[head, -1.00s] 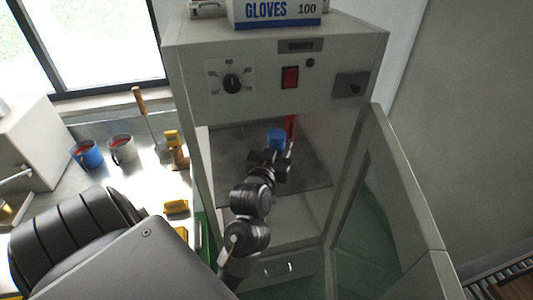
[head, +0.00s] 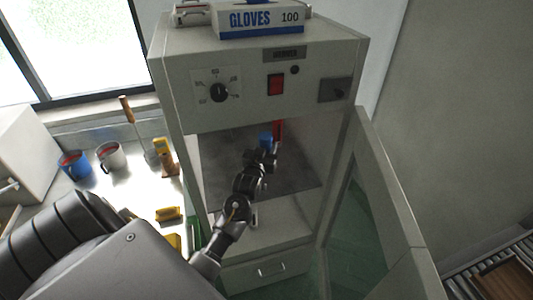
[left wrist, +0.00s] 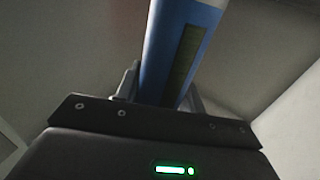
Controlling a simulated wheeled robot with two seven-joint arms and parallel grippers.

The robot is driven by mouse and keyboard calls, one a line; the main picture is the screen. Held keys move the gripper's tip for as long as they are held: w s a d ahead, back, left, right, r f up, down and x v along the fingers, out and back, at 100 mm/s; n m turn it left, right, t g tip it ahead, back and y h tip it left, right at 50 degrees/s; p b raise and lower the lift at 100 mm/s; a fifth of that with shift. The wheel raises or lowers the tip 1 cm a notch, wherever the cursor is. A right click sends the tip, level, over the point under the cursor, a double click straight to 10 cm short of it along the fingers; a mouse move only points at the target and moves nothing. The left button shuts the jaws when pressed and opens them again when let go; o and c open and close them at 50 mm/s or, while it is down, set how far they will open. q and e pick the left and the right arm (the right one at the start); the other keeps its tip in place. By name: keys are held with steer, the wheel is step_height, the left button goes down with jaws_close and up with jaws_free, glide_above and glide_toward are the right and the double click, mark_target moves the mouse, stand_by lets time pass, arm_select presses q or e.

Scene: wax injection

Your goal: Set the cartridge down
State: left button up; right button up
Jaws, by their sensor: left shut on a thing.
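The cartridge (left wrist: 178,50) is a blue cylinder with a pale end and a dark strip along its side. It fills the upper middle of the left wrist view. In the head view a small part of its blue body (head: 266,138) shows inside the open cabinet (head: 188,190). My left gripper (head: 268,150) reaches through the cabinet opening and is shut on the cartridge, with a finger on each side of it in the left wrist view (left wrist: 163,95). The cartridge's lower end is hidden, so I cannot tell whether it touches the shelf (head: 225,165). My right gripper is not in view.
A red upright thing (head: 278,130) stands just beside the cartridge. The cabinet door (head: 385,200) is swung open to the right. A glove box (head: 262,20) sits on top. The shelf's left part looks clear.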

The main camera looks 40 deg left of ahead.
arm_select(q)
steer(key=shift+w+a+f, duration=0.1)
steer(key=shift+w+a, duration=0.05)
step_height(320, 180, down, 2)
steer(key=shift+f+p, duration=0.15)
steer(key=shift+p, duration=0.45)
steer(key=shift+f, duration=0.5)
steer(key=o, duration=1.2)
steer(key=shift+f, duration=0.1)
